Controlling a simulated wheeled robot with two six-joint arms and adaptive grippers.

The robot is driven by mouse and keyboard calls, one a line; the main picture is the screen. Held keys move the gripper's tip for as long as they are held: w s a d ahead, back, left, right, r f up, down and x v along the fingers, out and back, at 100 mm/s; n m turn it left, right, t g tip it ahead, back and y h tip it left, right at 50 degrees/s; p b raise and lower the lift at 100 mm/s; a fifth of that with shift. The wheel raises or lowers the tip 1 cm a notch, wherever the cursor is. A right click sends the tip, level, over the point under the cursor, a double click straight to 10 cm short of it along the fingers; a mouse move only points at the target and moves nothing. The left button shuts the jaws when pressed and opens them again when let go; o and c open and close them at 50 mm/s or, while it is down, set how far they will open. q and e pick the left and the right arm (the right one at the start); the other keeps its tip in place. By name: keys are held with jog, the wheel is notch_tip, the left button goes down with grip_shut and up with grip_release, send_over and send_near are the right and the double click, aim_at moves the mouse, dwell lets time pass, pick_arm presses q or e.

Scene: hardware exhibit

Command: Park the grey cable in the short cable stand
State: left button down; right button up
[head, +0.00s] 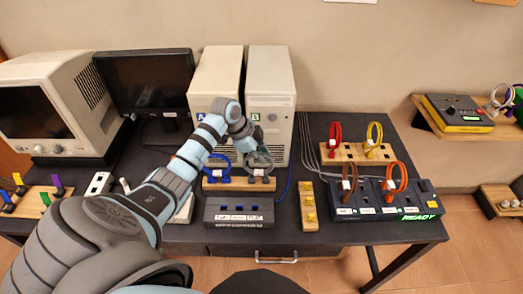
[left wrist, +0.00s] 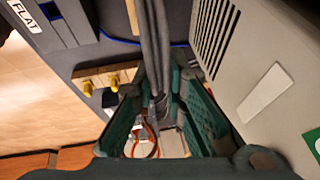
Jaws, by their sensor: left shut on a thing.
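The grey cable (head: 262,160) is a loop above the front wooden stand (head: 222,184), right of the blue cable (head: 218,168). My left gripper (head: 257,136) is shut on the grey cable near the top of its loop. In the left wrist view the grey cable (left wrist: 153,45) runs between the dark green fingers (left wrist: 157,105). I cannot tell whether its lower ends touch the stand. A narrow wooden block (head: 308,220) with yellow pegs stands to the right; it also shows in the left wrist view (left wrist: 113,72). Which one is the short stand is unclear. My right gripper is not in view.
Two beige computer towers (head: 270,75) stand close behind the gripper. A dark labelled box (head: 239,212) lies in front. A back wooden stand (head: 345,153) holds red and yellow cables. A dark panel (head: 375,209) with brown and orange cables sits at the right.

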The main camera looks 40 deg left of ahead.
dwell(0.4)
pick_arm(q)
jog(key=c, duration=1.6)
grip_release()
jog(key=shift+o, duration=0.8)
jog(key=o, duration=0.5)
